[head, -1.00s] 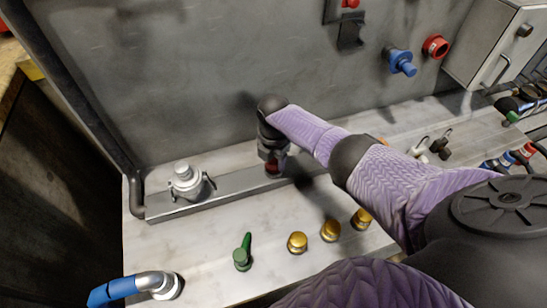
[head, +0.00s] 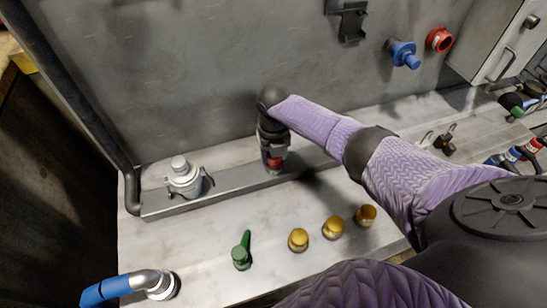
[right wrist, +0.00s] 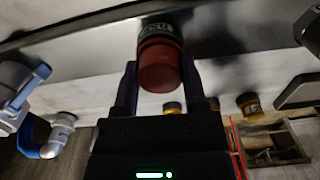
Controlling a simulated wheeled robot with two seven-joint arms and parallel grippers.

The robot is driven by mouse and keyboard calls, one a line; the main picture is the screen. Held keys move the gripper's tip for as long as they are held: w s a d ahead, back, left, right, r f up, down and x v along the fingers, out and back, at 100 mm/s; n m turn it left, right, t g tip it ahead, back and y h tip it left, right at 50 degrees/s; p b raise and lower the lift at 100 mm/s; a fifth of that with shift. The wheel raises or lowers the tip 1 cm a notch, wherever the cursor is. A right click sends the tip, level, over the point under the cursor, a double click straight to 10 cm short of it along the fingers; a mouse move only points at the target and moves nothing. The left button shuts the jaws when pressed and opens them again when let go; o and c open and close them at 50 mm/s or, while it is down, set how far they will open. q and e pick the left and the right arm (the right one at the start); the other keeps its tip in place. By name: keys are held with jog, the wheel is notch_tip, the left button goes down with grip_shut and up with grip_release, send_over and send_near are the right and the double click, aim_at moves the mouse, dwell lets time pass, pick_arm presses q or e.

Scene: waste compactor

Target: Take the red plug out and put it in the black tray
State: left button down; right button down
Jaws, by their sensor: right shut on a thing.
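The red plug (head: 274,162) is at the metal rail along the back of the bench, right of the silver coupling. In the right wrist view the red plug (right wrist: 160,66) is a short red cylinder with a black lettered ring behind it, between my two dark fingers. My right gripper (head: 272,152) is shut on it from above; its tip hides much of the plug. I cannot tell whether the plug is still seated. I cannot make out the black tray in either view. My left gripper is not in view.
A silver clamped coupling (head: 183,177) stands on the rail (head: 225,190). In front are a green lever valve (head: 241,252), several brass knobs (head: 298,240) and a blue-handled pipe (head: 108,290). Blue (head: 404,53) and red (head: 440,40) connectors are on the wall.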

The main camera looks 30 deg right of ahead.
jog(key=shift+f+n+b, duration=0.1)
jog(key=shift+n+b, duration=0.3)
jog(key=shift+n, duration=0.8)
jog(key=shift+r, duration=0.25)
jog(key=shift+r+p, duration=0.3)
jog(key=shift+p, duration=0.2)
jog(key=shift+r+p, duration=2.15)
jog(key=shift+r, duration=0.35)
jog(key=shift+f, duration=0.1)
